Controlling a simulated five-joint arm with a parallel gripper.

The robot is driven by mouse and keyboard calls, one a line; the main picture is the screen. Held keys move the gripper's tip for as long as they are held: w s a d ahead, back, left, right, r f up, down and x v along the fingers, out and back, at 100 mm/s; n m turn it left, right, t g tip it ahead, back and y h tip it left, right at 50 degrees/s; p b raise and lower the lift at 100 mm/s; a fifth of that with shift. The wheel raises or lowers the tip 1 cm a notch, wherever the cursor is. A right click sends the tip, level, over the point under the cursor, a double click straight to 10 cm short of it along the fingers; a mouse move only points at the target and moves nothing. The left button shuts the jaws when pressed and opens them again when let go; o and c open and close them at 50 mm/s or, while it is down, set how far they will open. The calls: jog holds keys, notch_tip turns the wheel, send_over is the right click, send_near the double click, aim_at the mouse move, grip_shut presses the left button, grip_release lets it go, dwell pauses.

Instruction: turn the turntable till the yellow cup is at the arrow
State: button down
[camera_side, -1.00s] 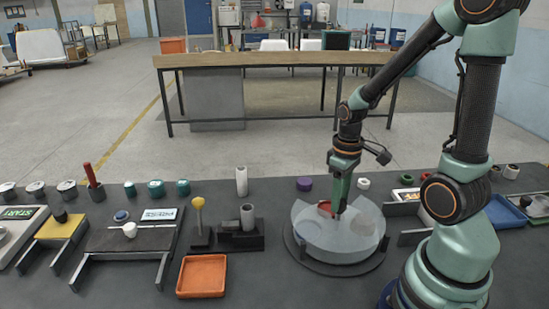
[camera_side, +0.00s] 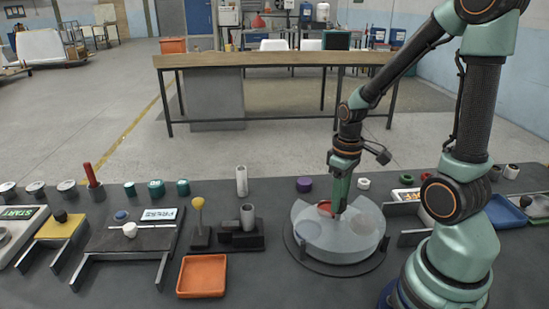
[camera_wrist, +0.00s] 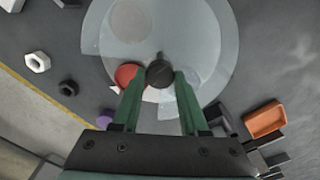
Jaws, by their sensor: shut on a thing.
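The turntable (camera_side: 340,245) is a round drum with a pale, see-through cover on a dark base; it also shows in the wrist view (camera_wrist: 215,45). My gripper (camera_side: 338,209) points down at its middle. In the wrist view my gripper's two green fingers (camera_wrist: 160,82) are shut on a black knob (camera_wrist: 160,70) standing up there. A red round thing (camera_wrist: 127,73) shows beside the left finger, partly hidden; it also shows in the side view (camera_side: 324,207). A dull brownish disc shows faintly through the cover. I cannot make out a yellow cup or an arrow.
An orange tray (camera_side: 201,277) lies left of the turntable. A yellow-knobbed lever (camera_side: 198,204) and a black block with a grey cylinder (camera_side: 247,216) stand between. A purple ring (camera_side: 304,184) and white nut (camera_side: 363,183) lie behind. A blue tray (camera_side: 503,212) is right.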

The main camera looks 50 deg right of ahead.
jog(key=shift+n, duration=2.5)
jog(key=shift+r+n, duration=0.1)
jog(key=shift+n, duration=2)
jog(key=shift+a+n, duration=0.1)
jog(key=shift+n, duration=4.3)
jog(key=shift+c, duration=2.1)
grip_release()
